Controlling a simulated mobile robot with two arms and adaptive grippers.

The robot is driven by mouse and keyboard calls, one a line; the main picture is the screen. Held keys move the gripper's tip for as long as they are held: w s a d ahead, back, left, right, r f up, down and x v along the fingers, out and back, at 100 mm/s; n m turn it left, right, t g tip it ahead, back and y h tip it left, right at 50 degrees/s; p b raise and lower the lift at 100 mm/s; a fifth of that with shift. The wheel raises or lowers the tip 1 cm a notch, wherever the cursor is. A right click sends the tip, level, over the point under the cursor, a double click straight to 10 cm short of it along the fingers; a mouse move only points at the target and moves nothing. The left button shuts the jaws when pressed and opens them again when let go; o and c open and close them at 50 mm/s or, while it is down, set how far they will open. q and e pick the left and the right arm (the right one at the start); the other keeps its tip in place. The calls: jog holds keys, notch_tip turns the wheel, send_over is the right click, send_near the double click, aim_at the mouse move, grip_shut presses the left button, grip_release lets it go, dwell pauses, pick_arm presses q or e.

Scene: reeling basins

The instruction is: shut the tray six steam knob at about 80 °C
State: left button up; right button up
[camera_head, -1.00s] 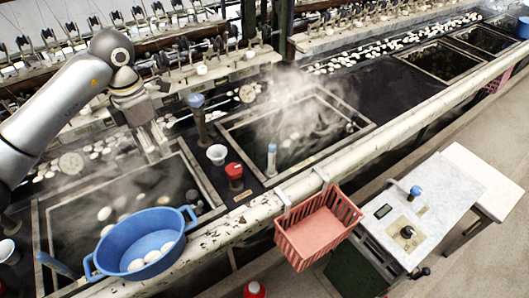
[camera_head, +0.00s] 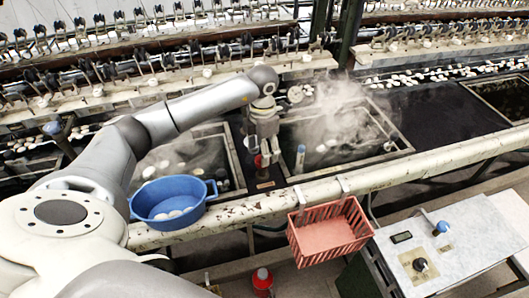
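To the right is a steaming basin (camera_head: 290,170) with water. To the left is another basin (camera_head: 232,160) with cocoons and faint steam. No temperature reading is legible. My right gripper is not in view.
A blue tub (camera_head: 143,214) with white cocoons sits at the front rail (camera_head: 240,208). A pale blue-topped cylinder (camera_head: 300,158) stands right of the knob. A red basket (camera_head: 330,243) hangs on the rail.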

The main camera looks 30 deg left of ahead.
pick_arm(q)
notch_tip(320, 180, down, 2)
jog(key=shift+d+f, duration=0.1)
jog(key=shift+f, duration=0.4)
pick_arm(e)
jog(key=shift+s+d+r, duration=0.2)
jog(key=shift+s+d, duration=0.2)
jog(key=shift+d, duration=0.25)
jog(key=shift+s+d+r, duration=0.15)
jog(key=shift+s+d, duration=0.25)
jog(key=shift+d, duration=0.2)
pick_arm(q)
jog(key=shift+c, duration=0.3)
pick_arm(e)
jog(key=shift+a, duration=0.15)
pick_arm(q)
jog(key=c, duration=0.7)
jog(key=shift+c, duration=1.2)
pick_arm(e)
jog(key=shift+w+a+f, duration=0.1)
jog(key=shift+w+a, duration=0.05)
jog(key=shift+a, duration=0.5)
